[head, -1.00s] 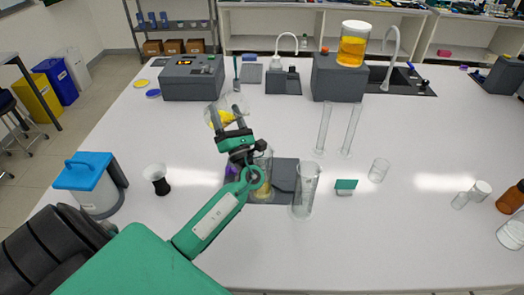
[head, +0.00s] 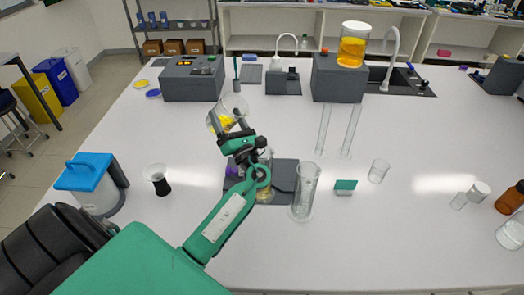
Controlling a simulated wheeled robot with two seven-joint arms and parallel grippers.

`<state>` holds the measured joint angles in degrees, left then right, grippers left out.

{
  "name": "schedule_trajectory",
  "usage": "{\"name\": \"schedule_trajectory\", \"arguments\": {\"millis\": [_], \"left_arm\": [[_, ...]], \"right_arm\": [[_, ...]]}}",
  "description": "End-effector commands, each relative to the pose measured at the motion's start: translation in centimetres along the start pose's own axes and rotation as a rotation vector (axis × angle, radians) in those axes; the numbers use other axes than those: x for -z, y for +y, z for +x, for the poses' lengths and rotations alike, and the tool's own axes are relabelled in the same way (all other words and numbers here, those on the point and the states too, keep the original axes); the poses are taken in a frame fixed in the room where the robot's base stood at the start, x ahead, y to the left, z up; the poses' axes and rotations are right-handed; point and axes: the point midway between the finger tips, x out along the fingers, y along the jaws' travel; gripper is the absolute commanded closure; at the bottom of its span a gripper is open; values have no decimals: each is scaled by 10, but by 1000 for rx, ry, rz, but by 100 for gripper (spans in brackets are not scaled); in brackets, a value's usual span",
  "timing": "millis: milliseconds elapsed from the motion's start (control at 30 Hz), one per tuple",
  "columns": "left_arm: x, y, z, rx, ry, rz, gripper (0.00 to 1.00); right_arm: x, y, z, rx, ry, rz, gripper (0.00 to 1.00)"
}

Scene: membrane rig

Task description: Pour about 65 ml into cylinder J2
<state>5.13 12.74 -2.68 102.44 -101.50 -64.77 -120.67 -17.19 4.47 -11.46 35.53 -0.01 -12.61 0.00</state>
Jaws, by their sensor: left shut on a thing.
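My left gripper (head: 234,131) is shut on a clear beaker (head: 234,105) with yellow liquid in it. The beaker is tilted, and the liquid lies toward its lower left side. Below and behind my left wrist, a clear cylinder (head: 265,190) with some yellow liquid stands on a dark grey mat (head: 284,170), partly hidden by my arm. A second clear, graduated cylinder (head: 304,192) stands upright to its right and looks empty. I cannot read any label, so I cannot tell which cylinder is J2. My right gripper is out of view.
Two tall glass tubes (head: 349,132) stand behind.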

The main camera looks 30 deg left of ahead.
Motion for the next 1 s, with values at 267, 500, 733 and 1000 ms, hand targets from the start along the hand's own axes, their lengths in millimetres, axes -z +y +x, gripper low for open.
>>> {"name": "schedule_trajectory", "arguments": {"millis": [267, 500, 733, 1000], "left_arm": [[30, -2, -1, 4, 217, -154, 59], [42, -2, 0, 9, 359, -260, 59], [61, -6, -4, 13, 477, -345, 59], [70, -9, -8, 14, 523, -380, 59]], "right_arm": [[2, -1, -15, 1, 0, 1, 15], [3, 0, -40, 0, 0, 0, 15], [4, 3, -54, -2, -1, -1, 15], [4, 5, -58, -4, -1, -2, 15]]}}
